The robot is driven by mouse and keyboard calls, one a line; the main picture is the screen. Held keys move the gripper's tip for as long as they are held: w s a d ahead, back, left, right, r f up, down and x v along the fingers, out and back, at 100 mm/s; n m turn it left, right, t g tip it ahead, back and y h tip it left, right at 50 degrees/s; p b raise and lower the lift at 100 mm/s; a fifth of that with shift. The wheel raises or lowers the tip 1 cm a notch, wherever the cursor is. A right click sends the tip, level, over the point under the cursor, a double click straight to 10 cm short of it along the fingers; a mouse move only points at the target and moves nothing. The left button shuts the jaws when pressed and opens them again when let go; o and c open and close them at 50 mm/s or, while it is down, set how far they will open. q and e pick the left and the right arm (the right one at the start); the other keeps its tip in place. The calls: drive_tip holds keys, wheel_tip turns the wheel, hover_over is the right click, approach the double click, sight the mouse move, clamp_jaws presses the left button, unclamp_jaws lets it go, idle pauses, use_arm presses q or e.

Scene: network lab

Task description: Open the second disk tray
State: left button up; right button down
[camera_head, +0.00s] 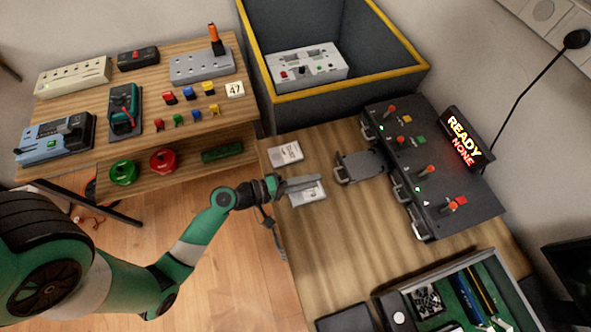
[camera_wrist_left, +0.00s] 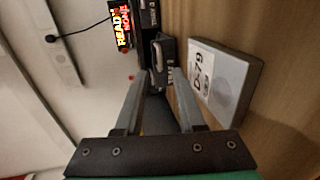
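The black disk unit (camera_head: 430,170) stands on the right table, with several red-orange levers on top and metal handles along its left side. One dark tray (camera_head: 362,167), second from the back, sticks out of it to the left. My left gripper (camera_head: 318,181) is left of this tray, over a light labelled disk box (camera_head: 309,196). In the left wrist view its two fingers (camera_wrist_left: 158,75) are apart, with no held object seen between them. A dark handle-like part (camera_wrist_left: 163,50) lies beyond the tips. The disk box marked D-79 (camera_wrist_left: 222,80) is beside the right finger.
A second labelled box (camera_head: 285,153) lies behind the gripper. A lit sign (camera_head: 465,138) reads READY NONE. A grey bin with a yellow rim (camera_head: 350,84) stands at the back. An open computer case (camera_head: 460,300) is at the front right. A side shelf (camera_head: 60,98) holds devices.

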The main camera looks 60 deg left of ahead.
use_arm(q)
drive_tip(key=v, duration=0.4)
drive_tip(key=shift+s+r, duration=0.1)
drive_tip(key=shift+s, duration=0.15)
